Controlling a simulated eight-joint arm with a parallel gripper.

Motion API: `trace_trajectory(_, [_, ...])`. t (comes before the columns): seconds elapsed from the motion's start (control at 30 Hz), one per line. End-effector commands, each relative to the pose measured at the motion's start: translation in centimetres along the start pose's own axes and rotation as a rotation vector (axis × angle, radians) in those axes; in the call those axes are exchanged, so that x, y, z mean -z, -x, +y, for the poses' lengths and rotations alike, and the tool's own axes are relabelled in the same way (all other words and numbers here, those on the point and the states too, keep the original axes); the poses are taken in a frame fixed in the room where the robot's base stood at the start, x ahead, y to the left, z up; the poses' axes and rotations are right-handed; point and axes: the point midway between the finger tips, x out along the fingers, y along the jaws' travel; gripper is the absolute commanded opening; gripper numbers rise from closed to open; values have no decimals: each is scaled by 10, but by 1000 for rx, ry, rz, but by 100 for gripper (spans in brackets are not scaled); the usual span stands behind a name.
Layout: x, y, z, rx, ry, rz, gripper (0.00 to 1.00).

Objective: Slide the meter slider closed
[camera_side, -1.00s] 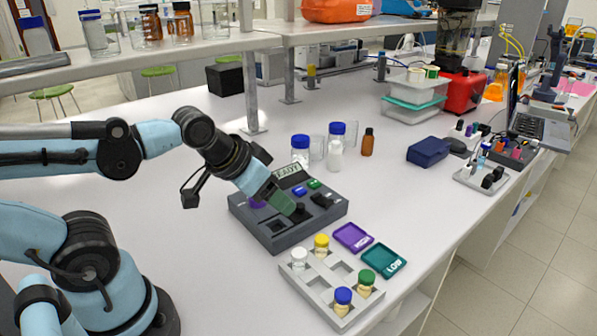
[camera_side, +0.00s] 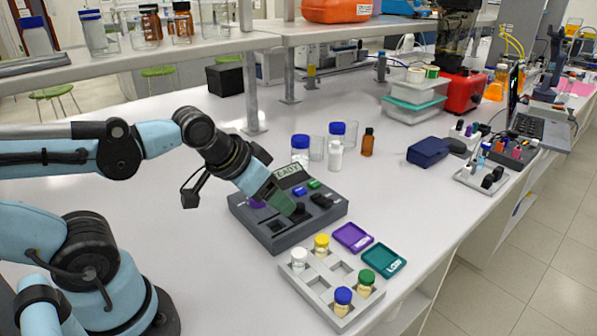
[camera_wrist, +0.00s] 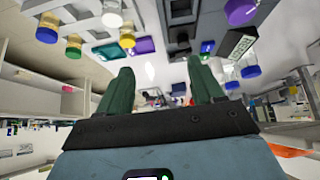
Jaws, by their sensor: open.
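The meter (camera_side: 300,232) is a dark grey box on the white bench, with a lit "READY" display (camera_side: 289,172) at its back. My gripper (camera_side: 288,205) points down over the middle of the meter's top. A black block (camera_side: 299,210), which looks like the slider, shows right beside its fingertips; I cannot tell whether they touch. A dark square recess (camera_side: 278,226) lies in front of it. In the wrist view the green fingers of my gripper (camera_wrist: 160,65) are apart with nothing between them, and the meter (camera_wrist: 182,12) shows at the top.
Blue and green buttons (camera_side: 313,184) and a black part (camera_side: 321,200) sit on the meter. A grey rack (camera_side: 318,283) with capped vials stands in front. Purple (camera_side: 352,237) and teal (camera_side: 384,257) trays lie to the right. Blue-capped bottles (camera_side: 301,153) stand behind.

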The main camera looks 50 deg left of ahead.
Motion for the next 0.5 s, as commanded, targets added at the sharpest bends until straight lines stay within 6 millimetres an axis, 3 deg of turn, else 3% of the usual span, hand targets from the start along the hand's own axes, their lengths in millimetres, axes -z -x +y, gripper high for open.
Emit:
trace_trajectory(0.07, [0,0,0,0,0,0,66])
trace_trajectory(0.2, [2,0,0,1,10,-8,50])
trace_trajectory(0.5, [40,3,-11,37,237,-188,50])
